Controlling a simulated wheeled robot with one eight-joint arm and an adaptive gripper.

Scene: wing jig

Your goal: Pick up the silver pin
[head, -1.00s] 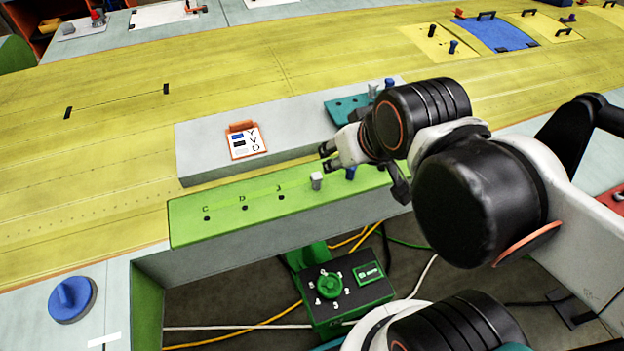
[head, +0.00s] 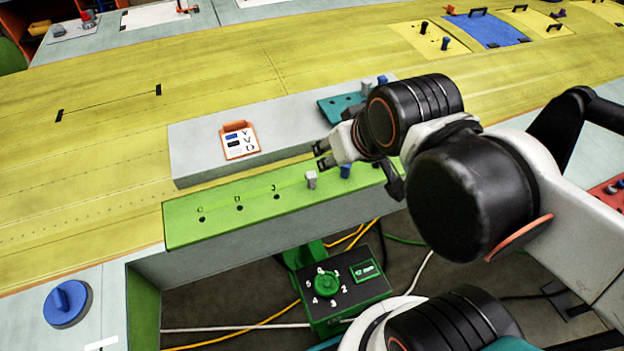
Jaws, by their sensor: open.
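A silver-grey pin (head: 311,180) stands upright in the green strip (head: 225,221), right of the holes marked C, D and J. A blue pin (head: 346,171) stands in the same strip just to its right, partly close under my arm. My gripper (head: 324,156) is open, with its fingers pointing left. In the picture its fingertips are just above and slightly right of the silver pin. Nothing shows between the fingers. I cannot tell the exact height gap. Another grey pin (head: 368,85) stands on the teal plate (head: 337,108) behind, beside a blue one.
A grey raised block (head: 200,150) with an orange-framed card (head: 239,142) lies behind the strip. The yellow wing surface (head: 230,75) beyond is mostly clear. Below the strip are a green dial box (head: 345,290) and loose cables. A blue round knob (head: 68,303) is at lower left.

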